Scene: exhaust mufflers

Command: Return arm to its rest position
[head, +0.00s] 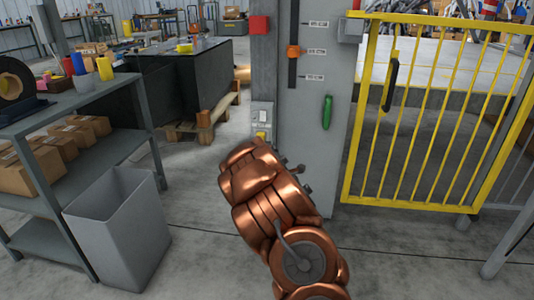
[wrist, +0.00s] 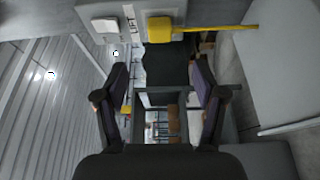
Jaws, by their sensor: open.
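My copper-coloured arm (head: 265,195) reaches up from the lower middle of the head view, in front of the grey panel (head: 305,110). In the head view my gripper is mostly hidden behind the arm. In the wrist view my gripper (wrist: 160,92) shows its two dark fingers spread wide apart, with nothing between them. A yellow part (wrist: 159,29) and a pale box (wrist: 104,28) lie beyond the fingertips, apart from them.
A yellow barred gate (head: 440,115) stands right of the panel. The panel carries a green handle (head: 327,112) and an orange-knobbed slider (head: 294,52). At left are a shelf unit (head: 75,105) with cartons and a grey bin (head: 118,225). Floor between bin and arm is clear.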

